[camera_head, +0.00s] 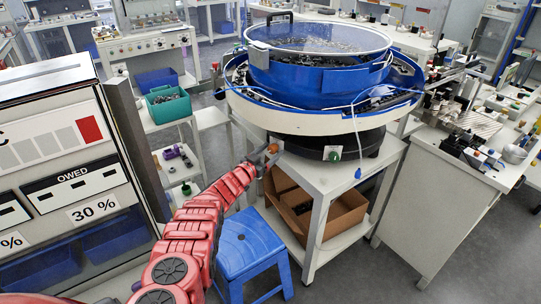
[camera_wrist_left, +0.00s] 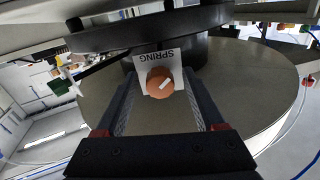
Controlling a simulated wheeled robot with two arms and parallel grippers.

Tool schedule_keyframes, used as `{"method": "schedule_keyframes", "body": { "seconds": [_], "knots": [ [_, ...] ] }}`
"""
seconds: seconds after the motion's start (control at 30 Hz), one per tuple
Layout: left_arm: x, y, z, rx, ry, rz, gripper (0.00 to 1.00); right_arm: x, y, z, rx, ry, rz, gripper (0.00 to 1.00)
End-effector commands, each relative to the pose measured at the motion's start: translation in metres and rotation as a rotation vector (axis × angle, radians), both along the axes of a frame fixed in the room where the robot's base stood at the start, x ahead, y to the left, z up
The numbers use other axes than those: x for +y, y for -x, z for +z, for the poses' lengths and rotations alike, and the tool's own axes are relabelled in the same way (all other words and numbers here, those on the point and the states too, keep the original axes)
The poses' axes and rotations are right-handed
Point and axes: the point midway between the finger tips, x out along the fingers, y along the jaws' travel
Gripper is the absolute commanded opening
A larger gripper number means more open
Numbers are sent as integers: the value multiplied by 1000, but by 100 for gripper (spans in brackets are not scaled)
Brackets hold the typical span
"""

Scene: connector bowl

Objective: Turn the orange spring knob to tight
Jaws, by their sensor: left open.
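The orange spring knob (camera_wrist_left: 158,84) is on a white plate marked SPRING (camera_wrist_left: 171,54), which appears upside down in the left wrist view. A white pointer line on the knob runs slantwise. My open left gripper (camera_wrist_left: 160,76) has one finger on each side of the knob, with visible gaps; I cannot tell whether the tips reach past it. In the head view the knob (camera_head: 273,148) shows at the base of the blue feeder bowl, with my left gripper (camera_head: 264,160) right in front of it. My right gripper is not in view.
The blue bowl (camera_head: 318,86) stands on a grey table (camera_head: 378,160). A green knob (camera_head: 332,156) sits further right on the base, near a hanging blue-tipped cable (camera_head: 358,172). A blue stool (camera_head: 246,242) and a cardboard box (camera_head: 342,212) are below. A cabinet (camera_head: 60,120) stands left.

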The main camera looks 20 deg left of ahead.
Motion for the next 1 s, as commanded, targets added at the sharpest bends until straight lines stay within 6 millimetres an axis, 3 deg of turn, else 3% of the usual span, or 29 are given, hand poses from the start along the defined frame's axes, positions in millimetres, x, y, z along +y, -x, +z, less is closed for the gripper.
{"method": "schedule_keyframes", "body": {
  "seconds": [0.17,0.57,1.0],
  "knots": [
    [0,0,0,0,0,0,71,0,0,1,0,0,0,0],
    [0,0,0,0,0,-1,0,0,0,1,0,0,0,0],
    [-1,0,0,-18,-60,-2,0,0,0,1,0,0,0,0]
  ]
}}
